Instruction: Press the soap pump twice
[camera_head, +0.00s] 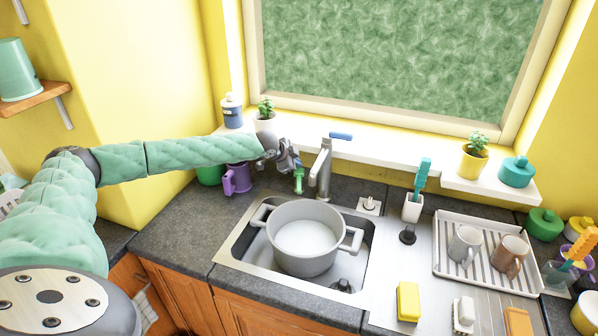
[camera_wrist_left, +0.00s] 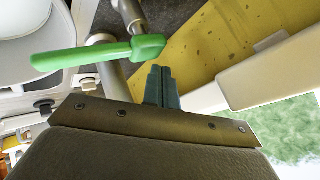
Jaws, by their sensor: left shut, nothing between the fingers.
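The soap pump (camera_head: 298,184) has a bright green head and stands on the counter behind the sink, left of the faucet. In the left wrist view its green head and long spout (camera_wrist_left: 95,54) show large, just beyond the fingertips. My left gripper (camera_head: 291,163) is shut and empty, right above the pump and partly covering it in the head view. Its closed fingers (camera_wrist_left: 161,86) point at the pump head's thick end; whether they touch it I cannot tell. My right gripper is not in view.
The faucet (camera_head: 322,170) stands close to the right of the pump. A grey pot (camera_head: 305,262) sits in the sink (camera_head: 236,247). A purple mug (camera_head: 237,179) stands to the left. A bottle (camera_head: 232,112) and a plant (camera_head: 265,109) are on the windowsill behind.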

